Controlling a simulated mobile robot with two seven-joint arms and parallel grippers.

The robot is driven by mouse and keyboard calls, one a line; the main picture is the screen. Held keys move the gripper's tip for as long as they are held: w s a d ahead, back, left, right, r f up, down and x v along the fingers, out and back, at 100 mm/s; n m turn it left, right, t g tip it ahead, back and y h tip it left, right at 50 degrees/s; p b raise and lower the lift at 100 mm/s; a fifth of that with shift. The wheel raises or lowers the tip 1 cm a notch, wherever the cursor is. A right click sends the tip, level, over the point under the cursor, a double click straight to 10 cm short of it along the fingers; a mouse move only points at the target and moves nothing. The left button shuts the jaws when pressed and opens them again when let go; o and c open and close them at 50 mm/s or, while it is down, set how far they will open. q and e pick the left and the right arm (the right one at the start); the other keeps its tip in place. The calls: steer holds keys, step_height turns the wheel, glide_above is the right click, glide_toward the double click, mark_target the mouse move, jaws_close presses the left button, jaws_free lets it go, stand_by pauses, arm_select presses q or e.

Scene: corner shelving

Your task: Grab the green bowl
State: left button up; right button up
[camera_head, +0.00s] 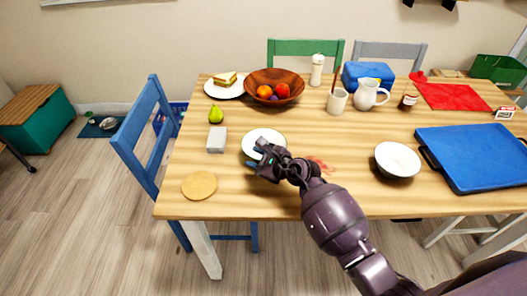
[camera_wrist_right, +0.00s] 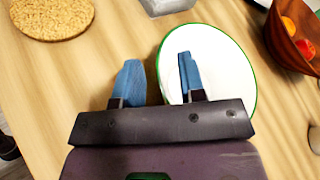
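A round white dish with a thin green rim (camera_head: 263,137) sits on the wooden table; it also shows in the right wrist view (camera_wrist_right: 222,70). It is the only green-edged dish in view, and I cannot tell clearly whether it is a bowl or a plate. My right gripper (camera_head: 255,156) is at its near left edge. The gap from the dish is unclear. My left gripper is not in view.
A wooden fruit bowl (camera_head: 255,80) stands behind. A white bowl (camera_head: 397,158) and blue tray (camera_head: 475,155) are at right.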

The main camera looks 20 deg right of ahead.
steer(key=shift+w+a+f, duration=0.25)
steer(key=shift+w+f, duration=0.05)
steer(key=shift+w, duration=0.1)
steer(key=shift+w+a, duration=0.1)
steer(key=shift+w, duration=0.05)
steer(key=shift+c, duration=0.3)
jaws_close()
steer(key=shift+r, duration=0.1)
steer(key=shift+r, duration=0.1)
